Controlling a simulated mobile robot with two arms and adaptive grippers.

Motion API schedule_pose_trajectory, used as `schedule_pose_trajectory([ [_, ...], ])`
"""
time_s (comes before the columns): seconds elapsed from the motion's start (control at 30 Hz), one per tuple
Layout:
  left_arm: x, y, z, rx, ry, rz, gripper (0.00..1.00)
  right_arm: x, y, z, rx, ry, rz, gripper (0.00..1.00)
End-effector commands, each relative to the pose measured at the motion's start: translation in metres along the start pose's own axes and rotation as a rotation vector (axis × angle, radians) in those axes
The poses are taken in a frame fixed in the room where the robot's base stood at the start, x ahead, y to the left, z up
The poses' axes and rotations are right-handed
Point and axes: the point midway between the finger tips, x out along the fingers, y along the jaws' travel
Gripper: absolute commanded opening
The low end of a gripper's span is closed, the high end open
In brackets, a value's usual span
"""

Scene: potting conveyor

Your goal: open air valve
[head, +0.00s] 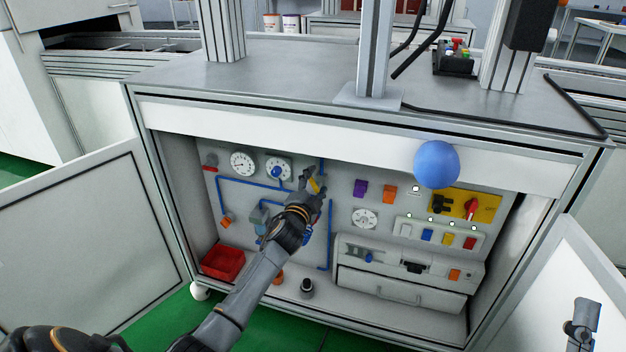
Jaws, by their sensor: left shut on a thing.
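My left gripper (314,184) reaches into the open cabinet from below and is shut on a small yellow handle, the air valve (315,185), on the back panel. The handle shows between the fingertips, beside a blue air pipe (321,166). My fingers and wrist hide part of the valve and of the panel behind it, so the handle's exact angle is hard to tell.
Gauges (243,164), a red bin (222,262) and a drawer unit (400,288) are inside the cabinet. A blue ball (437,165) shows in front of its upper edge.

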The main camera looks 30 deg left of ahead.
Motion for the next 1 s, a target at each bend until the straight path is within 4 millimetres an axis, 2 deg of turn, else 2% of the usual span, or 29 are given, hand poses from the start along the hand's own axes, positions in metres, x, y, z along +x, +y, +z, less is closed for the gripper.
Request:
schedule_pose_trajectory([
  [0.2, 0.0, 0.001, -0.006, 0.192, 0.001, -0.001, 0.26, 0.001, 0.003, 0.02, -0.006, -0.114, 0.004, 0.49],
  [0.5, 0.0, 0.004, -0.009, 0.389, 0.001, -0.001, 0.26, -0.001, 0.004, 0.032, -0.009, -0.181, 0.007, 0.49],
  [1.0, 0.001, 0.005, -0.011, 0.494, 0.001, -0.002, 0.26, -0.002, 0.004, 0.036, -0.01, -0.205, 0.008, 0.49],
])
